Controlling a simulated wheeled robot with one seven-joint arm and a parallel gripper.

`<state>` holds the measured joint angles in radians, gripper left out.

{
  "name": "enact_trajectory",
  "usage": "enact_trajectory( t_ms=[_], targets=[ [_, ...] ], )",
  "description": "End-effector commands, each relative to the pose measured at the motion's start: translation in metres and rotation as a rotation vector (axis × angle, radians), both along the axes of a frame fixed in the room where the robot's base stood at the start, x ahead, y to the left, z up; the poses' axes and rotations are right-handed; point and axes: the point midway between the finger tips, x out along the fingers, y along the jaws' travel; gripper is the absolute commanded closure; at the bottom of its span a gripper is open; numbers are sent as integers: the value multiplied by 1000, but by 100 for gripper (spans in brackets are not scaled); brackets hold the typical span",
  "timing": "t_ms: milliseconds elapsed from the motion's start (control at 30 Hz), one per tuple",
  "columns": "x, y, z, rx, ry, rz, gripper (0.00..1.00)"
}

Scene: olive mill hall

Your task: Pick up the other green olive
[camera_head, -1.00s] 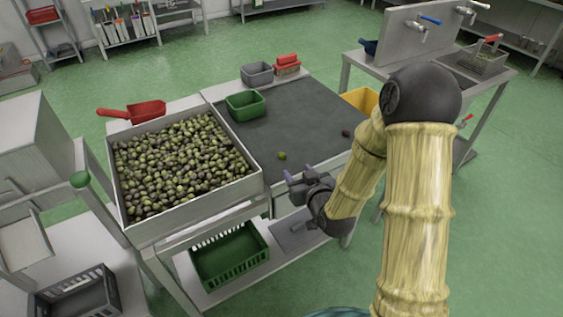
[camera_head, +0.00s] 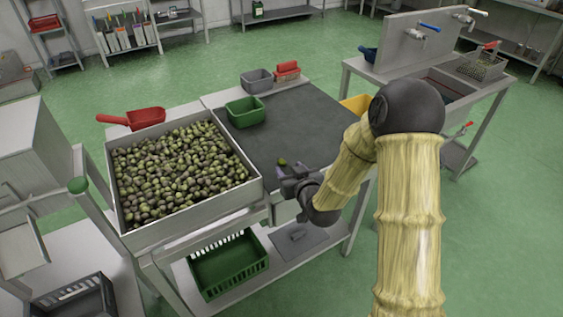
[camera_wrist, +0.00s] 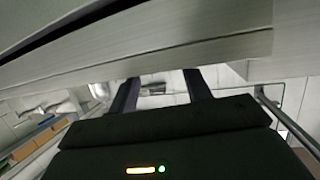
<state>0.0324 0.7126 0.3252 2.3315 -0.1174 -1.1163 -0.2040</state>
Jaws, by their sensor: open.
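A single green olive (camera_head: 281,162) lies on the dark mat (camera_head: 300,125) of the worktable, near its front edge. My gripper (camera_head: 284,178) is open and empty, just in front of the olive in the head view. In the wrist view my two fingers (camera_wrist: 165,92) show apart with nothing between them, and the underside of a pale tabletop edge (camera_wrist: 150,45) fills the upper part. The olive does not show in the wrist view. The dark olive seen earlier on the mat is hidden by my arm.
A metal tray full of mixed olives (camera_head: 257,190) stands left of the mat. A green bin (camera_head: 245,112), a grey bin (camera_head: 257,82) and a red container (camera_head: 287,70) stand at the back. A red scoop (camera_head: 146,117) lies behind the tray. A yellow bin (camera_head: 357,103) is partly hidden by my arm.

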Motion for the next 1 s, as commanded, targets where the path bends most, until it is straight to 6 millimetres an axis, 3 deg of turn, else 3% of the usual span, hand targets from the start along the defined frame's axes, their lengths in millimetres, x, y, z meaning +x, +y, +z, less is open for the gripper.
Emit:
enact_trajectory(
  t_ms=[300, 867, 1000],
  targets=[
    [35, 20, -10, 1, -1, 1, 51],
    [37, 21, -11, 1, -1, 1, 51],
    [37, 21, -11, 1, -1, 1, 77]
  ],
)
